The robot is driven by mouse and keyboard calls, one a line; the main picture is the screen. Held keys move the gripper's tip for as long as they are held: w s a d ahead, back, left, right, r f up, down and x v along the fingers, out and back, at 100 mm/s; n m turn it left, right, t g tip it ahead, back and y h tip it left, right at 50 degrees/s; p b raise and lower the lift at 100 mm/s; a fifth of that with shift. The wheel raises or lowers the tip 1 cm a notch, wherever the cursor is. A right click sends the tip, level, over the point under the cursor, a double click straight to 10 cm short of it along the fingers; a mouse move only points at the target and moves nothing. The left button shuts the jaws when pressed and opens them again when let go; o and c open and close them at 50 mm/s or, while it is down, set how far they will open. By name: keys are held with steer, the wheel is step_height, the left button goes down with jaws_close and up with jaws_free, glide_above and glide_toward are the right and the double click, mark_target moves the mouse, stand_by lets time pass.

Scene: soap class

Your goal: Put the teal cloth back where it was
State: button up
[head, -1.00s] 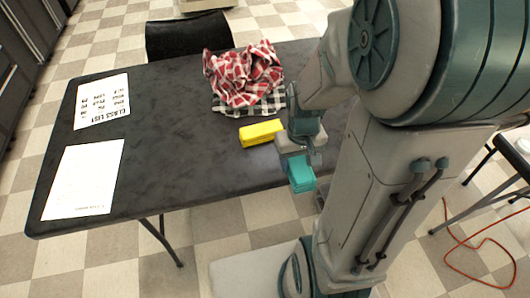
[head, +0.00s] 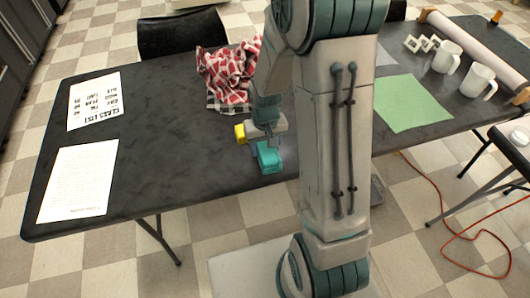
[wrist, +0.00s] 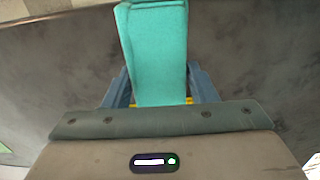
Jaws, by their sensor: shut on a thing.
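The teal cloth (head: 268,156) is a small folded block held at the end of my arm, near the table's front edge. It also fills the upper middle of the wrist view (wrist: 158,50). My gripper (wrist: 160,92) is shut on it, with a blue-grey finger on each side. A yellow block (head: 240,133) lies on the table just behind the gripper, partly hidden by it. A red and white checked cloth (head: 226,72) lies crumpled behind, on a black and white checked cloth (head: 229,108) that is mostly covered.
The dark table (head: 180,150) is clear left of my gripper, up to two printed sheets (head: 78,182). Right of my arm are a green sheet (head: 408,103), white mugs (head: 447,57), white linked shapes (head: 420,43) and a long pale roll (head: 475,50). A chair (head: 182,36) stands behind.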

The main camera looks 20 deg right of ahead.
mark_target(265, 154)
steer(key=shift+w+f, duration=0.1)
steer(key=shift+f, duration=1.95)
steer(key=shift+f, duration=0.1)
steer(key=shift+f, duration=0.15)
steer(key=o, duration=1.1)
steer(key=shift+r, duration=0.2)
